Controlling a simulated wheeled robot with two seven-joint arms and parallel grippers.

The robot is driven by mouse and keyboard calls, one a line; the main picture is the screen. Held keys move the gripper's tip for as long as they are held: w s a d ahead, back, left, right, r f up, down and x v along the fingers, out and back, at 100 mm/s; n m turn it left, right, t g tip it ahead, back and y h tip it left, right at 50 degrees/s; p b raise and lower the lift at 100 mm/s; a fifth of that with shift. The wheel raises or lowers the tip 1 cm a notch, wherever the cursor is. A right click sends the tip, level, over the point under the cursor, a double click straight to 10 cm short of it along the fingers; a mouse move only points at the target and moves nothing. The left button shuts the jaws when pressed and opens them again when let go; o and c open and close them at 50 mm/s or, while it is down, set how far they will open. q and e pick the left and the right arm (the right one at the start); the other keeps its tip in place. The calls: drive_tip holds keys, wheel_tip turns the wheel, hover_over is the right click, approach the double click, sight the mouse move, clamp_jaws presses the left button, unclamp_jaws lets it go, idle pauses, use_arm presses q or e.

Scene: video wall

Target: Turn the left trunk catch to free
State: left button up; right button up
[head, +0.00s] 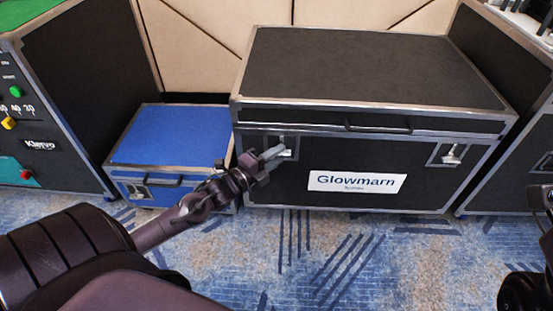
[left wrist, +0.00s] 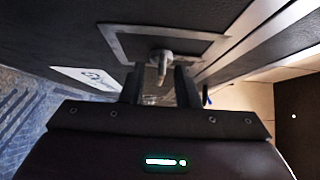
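The black trunk (head: 370,70) with metal edges and a white "Glowmarn" label stands in the middle of the head view, lid down. Its left catch (head: 287,146) is a small metal lever on a plate on the trunk's front, partly hidden by my left gripper (head: 270,158). In the left wrist view the lever of the left catch (left wrist: 161,62) shows ahead, between the tips of my left gripper (left wrist: 158,85). The fingers are apart, with gaps visible beside the lever. The right catch (head: 452,154) is uncovered. Dark parts of my right arm show at the lower right edge; its fingers are unclear.
A lower blue-topped case (head: 170,135) stands left of the trunk. A tall black case (head: 85,80) with coloured buttons is at the far left. Another dark case (head: 510,70) stands close on the right. The blue patterned carpet (head: 340,260) in front is clear.

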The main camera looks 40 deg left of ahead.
use_arm(q)
drive_tip(key=shift+w+d, duration=0.1)
drive_tip(key=shift+w, duration=0.1)
clamp_jaws()
